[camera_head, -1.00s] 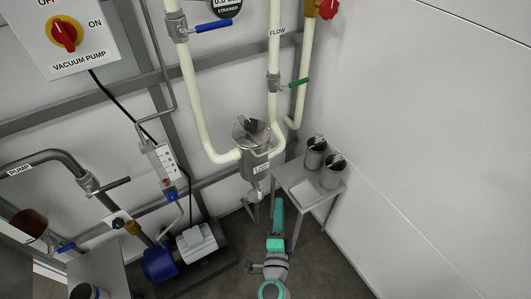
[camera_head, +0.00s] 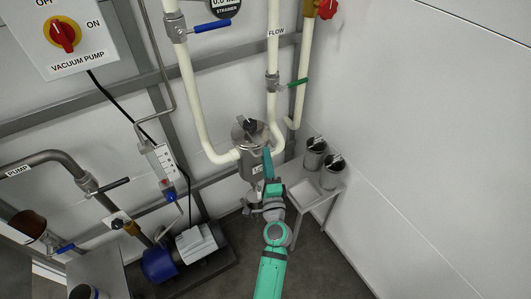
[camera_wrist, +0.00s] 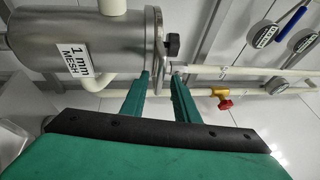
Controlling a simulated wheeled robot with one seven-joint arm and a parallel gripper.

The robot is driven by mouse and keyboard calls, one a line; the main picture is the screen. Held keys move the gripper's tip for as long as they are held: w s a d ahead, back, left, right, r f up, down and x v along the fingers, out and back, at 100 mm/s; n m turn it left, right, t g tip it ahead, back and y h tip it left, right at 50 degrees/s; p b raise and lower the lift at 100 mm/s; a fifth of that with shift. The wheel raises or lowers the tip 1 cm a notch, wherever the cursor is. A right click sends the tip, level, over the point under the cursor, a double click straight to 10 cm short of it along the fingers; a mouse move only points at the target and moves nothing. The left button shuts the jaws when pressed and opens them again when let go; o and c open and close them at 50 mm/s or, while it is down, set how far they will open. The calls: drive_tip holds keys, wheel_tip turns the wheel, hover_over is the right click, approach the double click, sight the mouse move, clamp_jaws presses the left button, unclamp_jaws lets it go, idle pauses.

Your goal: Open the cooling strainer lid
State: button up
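The cooling strainer (camera_head: 247,165) is a grey metal canister on the white pipes in the middle of the head view. Its round lid (camera_head: 239,133) is on top, with a black knob (camera_head: 250,124). In the wrist view the strainer (camera_wrist: 60,40) lies sideways with a "1 mm MESH" label, its lid (camera_wrist: 153,35) at the right end and the knob (camera_wrist: 172,45) beyond. My gripper (camera_head: 267,154) is upright at the strainer's right front. Contact cannot be told.
A small metal table (camera_head: 326,205) with two metal canisters (camera_head: 315,154) stands right of the strainer. White pipes (camera_head: 194,90) rise behind it. A green-handled valve (camera_head: 292,84) is above right. A pump (camera_head: 190,250) sits on the floor at lower left.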

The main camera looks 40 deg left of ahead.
drive_tip(key=shift+x, duration=1.4)
clamp_jaws()
drive_tip(key=shift+d+r, duration=0.1)
drive_tip(key=shift+r, duration=0.05)
